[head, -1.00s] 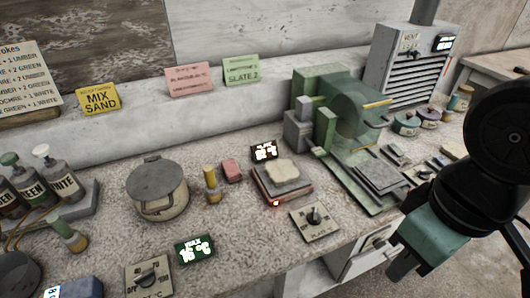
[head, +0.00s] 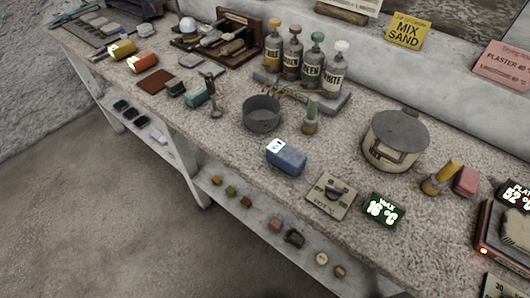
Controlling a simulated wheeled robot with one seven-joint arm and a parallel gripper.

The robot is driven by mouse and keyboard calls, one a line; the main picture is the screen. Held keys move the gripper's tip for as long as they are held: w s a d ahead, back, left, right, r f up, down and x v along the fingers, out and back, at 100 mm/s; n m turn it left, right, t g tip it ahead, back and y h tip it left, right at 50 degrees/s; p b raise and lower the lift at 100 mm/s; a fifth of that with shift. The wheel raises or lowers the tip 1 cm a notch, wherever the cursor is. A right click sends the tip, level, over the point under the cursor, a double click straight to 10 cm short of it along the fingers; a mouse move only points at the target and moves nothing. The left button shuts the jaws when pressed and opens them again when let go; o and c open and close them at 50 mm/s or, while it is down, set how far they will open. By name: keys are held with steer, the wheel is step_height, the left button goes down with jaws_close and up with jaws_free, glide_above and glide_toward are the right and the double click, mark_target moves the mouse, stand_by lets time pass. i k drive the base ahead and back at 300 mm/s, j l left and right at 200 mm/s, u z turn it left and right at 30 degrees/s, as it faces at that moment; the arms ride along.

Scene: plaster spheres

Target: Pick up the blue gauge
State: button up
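A blue block-shaped object (head: 288,158), which looks like the blue gauge, lies on the speckled worktop (head: 240,165) near its front edge. It has a white face with a small dark mark on its left end. It is fully visible and nothing touches it. My gripper is not in this view, so I cannot tell its place or state.
A dark pan (head: 262,113) stands behind the blue object. A dial plate (head: 331,195) and a green-lit display (head: 384,210) lie to its right, with a lidded pot (head: 395,140) beyond. Bottles (head: 312,62) stand on a rack behind. A lower shelf (head: 262,222) holds several small pieces.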

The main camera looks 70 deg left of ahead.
mark_target(288, 160)
steer(key=u, duration=1.95)
steer(key=l+u, duration=0.1)
steer(key=u, duration=0.3)
steer(key=l+u, duration=0.15)
steer(key=u, duration=0.3)
steer(key=l+u, duration=0.1)
steer(key=u, duration=0.3)
